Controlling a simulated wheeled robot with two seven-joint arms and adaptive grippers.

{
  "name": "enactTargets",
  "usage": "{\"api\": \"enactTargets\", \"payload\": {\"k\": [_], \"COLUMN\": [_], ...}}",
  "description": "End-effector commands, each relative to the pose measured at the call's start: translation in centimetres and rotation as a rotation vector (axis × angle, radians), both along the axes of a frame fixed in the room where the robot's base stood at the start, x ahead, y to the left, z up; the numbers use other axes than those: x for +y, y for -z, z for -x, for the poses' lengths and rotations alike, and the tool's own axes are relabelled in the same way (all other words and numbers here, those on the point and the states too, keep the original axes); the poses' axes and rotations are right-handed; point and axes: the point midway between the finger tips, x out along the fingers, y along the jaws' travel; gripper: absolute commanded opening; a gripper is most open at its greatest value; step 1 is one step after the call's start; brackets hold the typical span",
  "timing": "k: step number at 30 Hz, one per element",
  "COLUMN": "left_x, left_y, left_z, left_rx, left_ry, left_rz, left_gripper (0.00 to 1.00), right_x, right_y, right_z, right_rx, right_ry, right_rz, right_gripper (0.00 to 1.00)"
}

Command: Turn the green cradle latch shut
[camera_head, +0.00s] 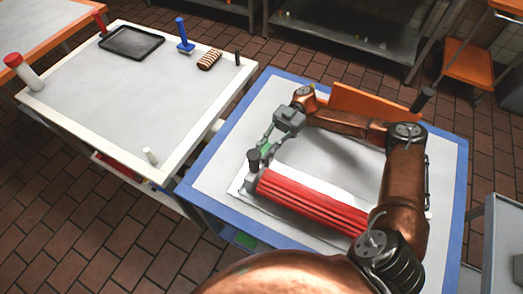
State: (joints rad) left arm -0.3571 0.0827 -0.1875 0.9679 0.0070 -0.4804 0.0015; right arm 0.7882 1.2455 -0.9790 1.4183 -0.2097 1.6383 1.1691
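A long red ribbed roll (310,203) lies in a pale cradle (243,190) on the blue-edged table. A grey post with a black knob (253,154) stands at the cradle's left end. Green parts (266,146) show just beside the knob, among the gripper fingers; I cannot separate the latch clearly from the fingers. My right gripper (264,148) reaches down and left to this spot, close to the knob. Contact and finger opening are too small to tell. My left gripper is not in view.
An orange panel (365,102) stands at the table's back, with a black handle (422,100) at its right. The white table at left holds a dark tray (132,42), a blue-handled tool (183,38), a striped cream sandwich (209,59) and a red-capped bottle (24,72).

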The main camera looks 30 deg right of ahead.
Motion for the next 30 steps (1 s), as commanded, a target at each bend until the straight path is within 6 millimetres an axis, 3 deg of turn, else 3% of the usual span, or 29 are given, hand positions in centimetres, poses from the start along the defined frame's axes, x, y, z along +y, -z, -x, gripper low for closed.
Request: {"api": "enactTargets", "payload": {"k": [13, 14, 21, 30], "left_x": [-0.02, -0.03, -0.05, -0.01], "left_y": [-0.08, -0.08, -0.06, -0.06], "left_z": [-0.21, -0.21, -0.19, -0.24], "left_rx": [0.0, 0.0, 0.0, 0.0], "left_ry": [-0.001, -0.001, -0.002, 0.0], "left_rz": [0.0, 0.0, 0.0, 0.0], "left_gripper": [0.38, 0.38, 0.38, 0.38], "right_x": [0.06, 0.06, 0.03, -0.01], "right_y": [-0.11, -0.12, -0.09, -0.3], "right_z": [0.09, 0.08, 0.07, 0.04], "right_rx": [-0.001, -0.001, -0.001, -0.001], "right_ry": [-0.01, -0.01, -0.008, -0.007], "right_rz": [-0.004, -0.004, -0.003, -0.002], "right_gripper": [0.0, 0.16, 0.32, 0.32]}}
